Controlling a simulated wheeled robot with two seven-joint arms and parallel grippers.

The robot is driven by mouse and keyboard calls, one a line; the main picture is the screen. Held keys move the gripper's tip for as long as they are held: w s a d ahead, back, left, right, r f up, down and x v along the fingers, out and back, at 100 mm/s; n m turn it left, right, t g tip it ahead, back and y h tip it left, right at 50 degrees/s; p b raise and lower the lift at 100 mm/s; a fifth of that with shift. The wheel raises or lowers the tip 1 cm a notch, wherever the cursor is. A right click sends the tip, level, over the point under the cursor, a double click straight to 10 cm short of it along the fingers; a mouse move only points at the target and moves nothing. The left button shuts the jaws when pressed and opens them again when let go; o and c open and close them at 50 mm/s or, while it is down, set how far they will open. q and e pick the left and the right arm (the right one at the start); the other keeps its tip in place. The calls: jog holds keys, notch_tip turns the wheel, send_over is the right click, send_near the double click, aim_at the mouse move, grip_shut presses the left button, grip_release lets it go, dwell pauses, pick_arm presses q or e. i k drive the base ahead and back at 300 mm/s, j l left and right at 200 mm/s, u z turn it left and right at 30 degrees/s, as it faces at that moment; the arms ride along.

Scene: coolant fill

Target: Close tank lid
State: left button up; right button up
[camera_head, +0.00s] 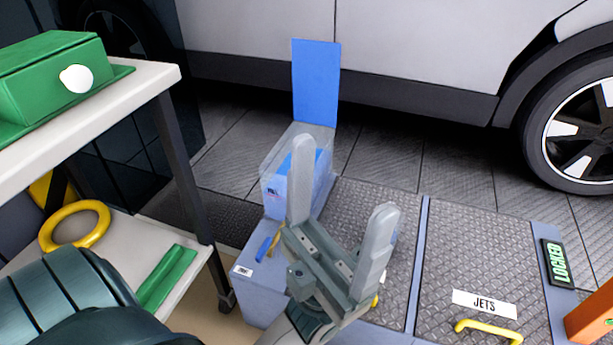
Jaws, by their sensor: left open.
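The tank lid (316,82) is a blue panel standing upright, open, at the back of the tank. The tank (276,196) is a pale, partly clear box with blue inside. My left gripper (343,180) is open and empty, fingers pointing up in the picture, in front of the tank and below the lid. Its left finger overlaps the tank in view; I cannot tell whether they touch. The gripper hides part of the tank's front and right side. My right gripper is not in view.
A white table (120,105) with a green box (50,75) stands at left; a yellow ring (74,226) lies on its lower shelf. A white car (400,50) stands behind.

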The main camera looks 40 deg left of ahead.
aim_at(315, 64)
jog(key=i+l, duration=0.1)
jog(key=l, duration=0.45)
jog(key=i+l, duration=0.1)
jog(key=l, duration=0.5)
jog(key=i+l, duration=0.1)
jog(key=l, duration=0.45)
jog(key=u, duration=2.6)
jog(key=i, duration=1)
